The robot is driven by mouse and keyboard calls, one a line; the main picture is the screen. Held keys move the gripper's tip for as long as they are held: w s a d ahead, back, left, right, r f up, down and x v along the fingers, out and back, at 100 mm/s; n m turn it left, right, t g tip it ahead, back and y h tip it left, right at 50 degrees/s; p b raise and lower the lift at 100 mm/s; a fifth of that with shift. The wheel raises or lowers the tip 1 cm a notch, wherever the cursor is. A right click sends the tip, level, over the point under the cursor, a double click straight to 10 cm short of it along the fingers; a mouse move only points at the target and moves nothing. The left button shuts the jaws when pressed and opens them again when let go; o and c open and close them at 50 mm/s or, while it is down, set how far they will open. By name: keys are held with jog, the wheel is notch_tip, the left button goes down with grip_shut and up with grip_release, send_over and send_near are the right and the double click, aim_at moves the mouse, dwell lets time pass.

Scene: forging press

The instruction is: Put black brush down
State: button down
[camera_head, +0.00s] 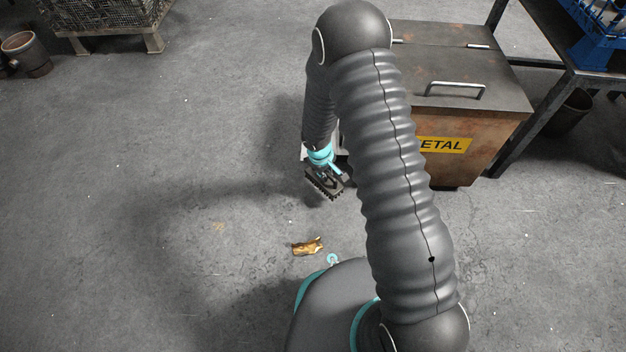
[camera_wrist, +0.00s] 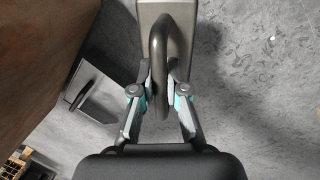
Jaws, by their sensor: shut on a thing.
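My gripper (camera_head: 329,169) is at the end of my arm, left of the bin in the head view. In the wrist view my gripper (camera_wrist: 159,92) is shut on the looped handle of the black brush (camera_wrist: 181,20), one finger on each side. The brush block reaches past the top edge of that view. In the head view the black brush (camera_head: 322,185) hangs under my gripper with its bristles showing on the near side. Its height over the floor is hard to tell.
A rusty brown bin (camera_head: 490,135) with a partly hidden yellow label (camera_head: 443,145) stands right of my gripper. A crumpled brown scrap (camera_head: 307,246) lies on the floor. A grey dustpan-like piece (camera_wrist: 100,100) is left of the brush. Open floor (camera_head: 170,180) extends left.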

aim_at(314, 175)
jog(key=a+f, duration=0.1)
jog(key=w+a, duration=0.1)
jog(key=a+f, duration=0.1)
jog(key=a, duration=0.1)
jog(key=shift+w+f, duration=0.25)
jog(key=shift+f, duration=0.05)
jog(key=shift+f+b, duration=0.5)
jog(key=shift+f, duration=1.5)
jog(key=shift+f, duration=0.15)
jog(key=c, duration=1.2)
grip_release()
notch_tip(314, 175, up, 12)
jog(key=s+a+p, duration=0.1)
jog(key=p, duration=0.1)
jog(key=shift+s+a, duration=0.3)
jog(key=shift+a, duration=0.1)
